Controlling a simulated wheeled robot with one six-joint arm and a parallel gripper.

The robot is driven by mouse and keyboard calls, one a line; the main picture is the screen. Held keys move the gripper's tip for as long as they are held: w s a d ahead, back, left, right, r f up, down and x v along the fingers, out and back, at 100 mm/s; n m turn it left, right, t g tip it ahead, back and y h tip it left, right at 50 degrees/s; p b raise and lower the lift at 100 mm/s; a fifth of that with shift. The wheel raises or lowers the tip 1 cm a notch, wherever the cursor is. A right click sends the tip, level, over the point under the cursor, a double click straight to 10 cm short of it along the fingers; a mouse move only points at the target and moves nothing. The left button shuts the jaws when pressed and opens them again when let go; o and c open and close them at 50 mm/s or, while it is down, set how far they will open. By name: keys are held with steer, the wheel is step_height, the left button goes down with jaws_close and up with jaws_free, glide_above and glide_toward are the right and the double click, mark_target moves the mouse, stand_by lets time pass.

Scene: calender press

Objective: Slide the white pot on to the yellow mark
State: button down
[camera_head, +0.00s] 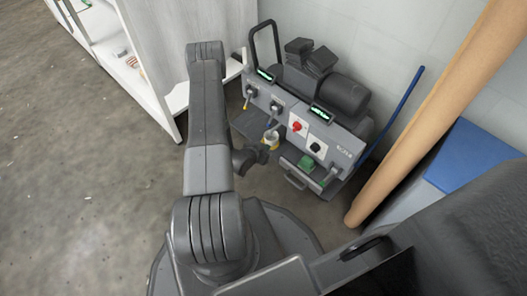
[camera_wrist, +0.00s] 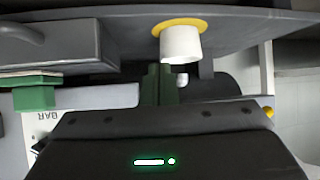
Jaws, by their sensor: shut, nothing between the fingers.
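The white pot (camera_wrist: 180,44) is in the upper middle of the wrist view, on a dark grey surface. The yellow mark (camera_wrist: 204,26) shows at its base, to both sides and beyond it, so the pot stands over at least part of the mark. The near part of the mark is hidden by the pot. The pot also shows small in the head view (camera_head: 272,137). My gripper (camera_wrist: 160,70) is shut and empty, its dark green fingers just beside the pot. I cannot tell if they touch it. In the head view my gripper (camera_head: 256,154) is beside the pot too.
The grey press (camera_head: 313,128) stands behind, with levers, a red knob and lit displays. A grey drawer (camera_wrist: 60,47) and a green block (camera_wrist: 36,93) are to the left in the wrist view. A tan roll (camera_head: 440,110) leans at right; a white shelf (camera_head: 140,78) stands left.

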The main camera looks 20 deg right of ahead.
steer(key=w+d, duration=0.1)
steer(key=d, duration=0.1)
steer(key=w+d+b, duration=0.1)
steer(key=d, duration=0.1)
steer(key=w+d+b, duration=0.1)
steer(key=w+d, duration=0.1)
steer(key=shift+d+f, duration=0.1)
steer(key=shift+d, duration=0.1)
steer(key=shift+w+d+f, duration=0.1)
steer(key=shift+d+f, duration=0.15)
steer(key=shift+a+f+b, duration=0.1)
steer(key=shift+f+b, duration=0.2)
steer(key=shift+f, duration=0.05)
steer(key=shift+f, duration=0.15)
steer(key=shift+a, duration=0.1)
steer(key=shift+s+a+f, duration=0.15)
steer(key=shift+s+a, duration=0.4)
steer(key=shift+w+r, duration=0.1)
steer(key=shift+r, duration=0.65)
steer(key=shift+f, duration=0.1)
